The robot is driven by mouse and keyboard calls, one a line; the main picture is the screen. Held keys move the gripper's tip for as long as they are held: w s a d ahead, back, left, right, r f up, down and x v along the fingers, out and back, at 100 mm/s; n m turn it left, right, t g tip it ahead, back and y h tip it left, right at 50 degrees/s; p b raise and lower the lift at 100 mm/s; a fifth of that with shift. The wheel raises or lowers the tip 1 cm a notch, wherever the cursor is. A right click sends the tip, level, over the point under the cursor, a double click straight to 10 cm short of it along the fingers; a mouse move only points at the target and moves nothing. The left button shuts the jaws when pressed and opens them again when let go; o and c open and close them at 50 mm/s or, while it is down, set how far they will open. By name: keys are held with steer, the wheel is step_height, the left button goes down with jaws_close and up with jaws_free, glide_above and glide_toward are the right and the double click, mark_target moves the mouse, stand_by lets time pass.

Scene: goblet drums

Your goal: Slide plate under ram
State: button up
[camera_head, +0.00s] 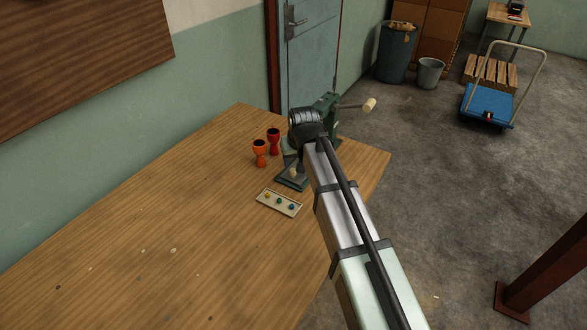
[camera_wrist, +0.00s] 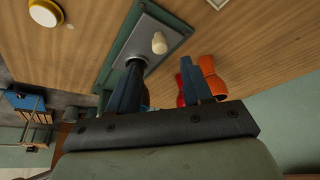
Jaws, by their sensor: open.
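A green press (camera_head: 328,104) stands near the table's far right edge, partly hidden by my arm. Its green base (camera_head: 291,183) sticks out toward the front, and a pale knob (camera_head: 293,172) shows above it. In the wrist view, a grey plate (camera_wrist: 149,27) lies on the green base (camera_wrist: 178,43), with the pale knob (camera_wrist: 159,43) standing on it. My gripper (camera_wrist: 161,66) is open, its two dark fingers apart. The knob appears between and just past the fingertips; I see no contact.
An orange goblet drum (camera_head: 260,153) and a dark red one (camera_head: 273,140) stand left of the press, close to my gripper. A pale tray (camera_head: 271,205) with small coloured pieces lies in front. A lever with a cream grip (camera_head: 369,104) reaches right. The table's left is mostly clear.

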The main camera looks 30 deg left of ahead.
mark_target(293, 170)
steer(key=shift+x, duration=3.6)
jaws_close()
